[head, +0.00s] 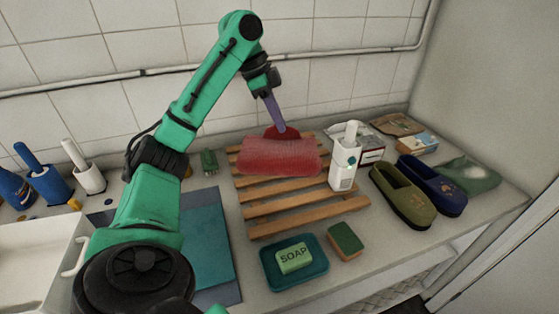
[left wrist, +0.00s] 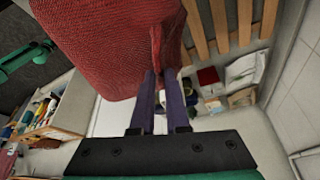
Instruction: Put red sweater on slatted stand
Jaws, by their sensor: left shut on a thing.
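The red sweater (head: 279,157) is over the back part of the slatted wooden stand (head: 300,202) in the head view. My left gripper (head: 281,129) reaches down to its back edge. In the left wrist view the red sweater (left wrist: 115,40) fills the upper left, and the purple fingers of my left gripper (left wrist: 163,75) are shut on a fold of it. Slats of the stand (left wrist: 225,22) show beside it. I cannot tell whether the sweater rests on the slats or hangs just above them. My right gripper is not in view.
A white bottle (head: 345,158) stands at the stand's right edge. Green and blue slippers (head: 402,193) lie further right. A soap dish (head: 294,262) and a sponge (head: 345,240) are in front. A blue mat (head: 207,245) lies left, and the white sink (head: 35,250) is at far left.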

